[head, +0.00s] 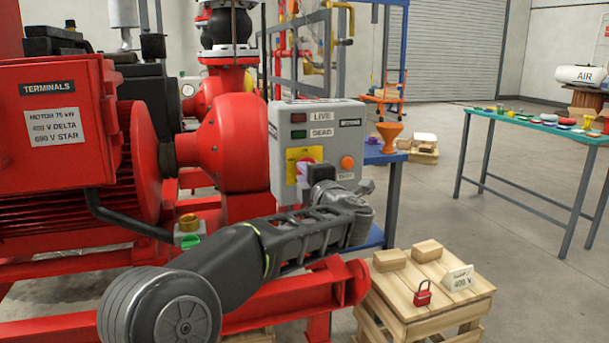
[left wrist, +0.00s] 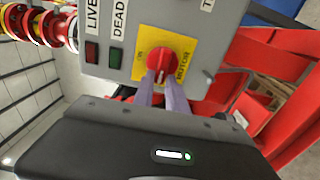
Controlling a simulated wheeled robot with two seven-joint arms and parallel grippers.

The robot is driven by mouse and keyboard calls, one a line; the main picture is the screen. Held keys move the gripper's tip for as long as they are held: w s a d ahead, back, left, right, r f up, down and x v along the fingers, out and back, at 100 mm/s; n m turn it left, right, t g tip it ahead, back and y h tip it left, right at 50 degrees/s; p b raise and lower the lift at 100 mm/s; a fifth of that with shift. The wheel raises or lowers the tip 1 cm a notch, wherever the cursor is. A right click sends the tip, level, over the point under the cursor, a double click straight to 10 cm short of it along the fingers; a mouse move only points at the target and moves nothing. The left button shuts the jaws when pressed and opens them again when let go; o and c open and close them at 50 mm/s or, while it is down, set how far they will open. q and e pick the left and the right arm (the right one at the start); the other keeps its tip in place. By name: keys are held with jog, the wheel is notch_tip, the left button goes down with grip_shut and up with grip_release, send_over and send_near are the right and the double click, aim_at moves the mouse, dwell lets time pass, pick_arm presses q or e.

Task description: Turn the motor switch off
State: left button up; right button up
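The grey control box (head: 330,112) stands beside the red pump, with LIVE and DEAD labels beside a dark red and a dark green lamp. I cannot tell if either is lit. The motor switch is a red rotary knob (left wrist: 159,53) on a yellow plate (left wrist: 138,64), clear in the left wrist view. In the head view my gripper hides most of it. My left gripper (left wrist: 160,80) has its two fingers close together, one on each side of the knob's handle, and looks shut on it. My right gripper is in neither view.
An orange button (head: 347,162) sits right of the switch on the box. A wooden crate (head: 400,303) below holds wooden blocks, a red padlock (head: 423,293) and a 400 V sign (head: 458,279). A green-topped table (head: 545,127) stands right; the floor before it is clear.

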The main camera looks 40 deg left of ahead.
pick_arm(q)
jog(key=o, duration=0.4)
jog(key=p+v, duration=0.1)
jog(key=v, duration=0.6)
jog(key=shift+s+d, duration=0.25)
jog(key=shift+d, duration=0.1)
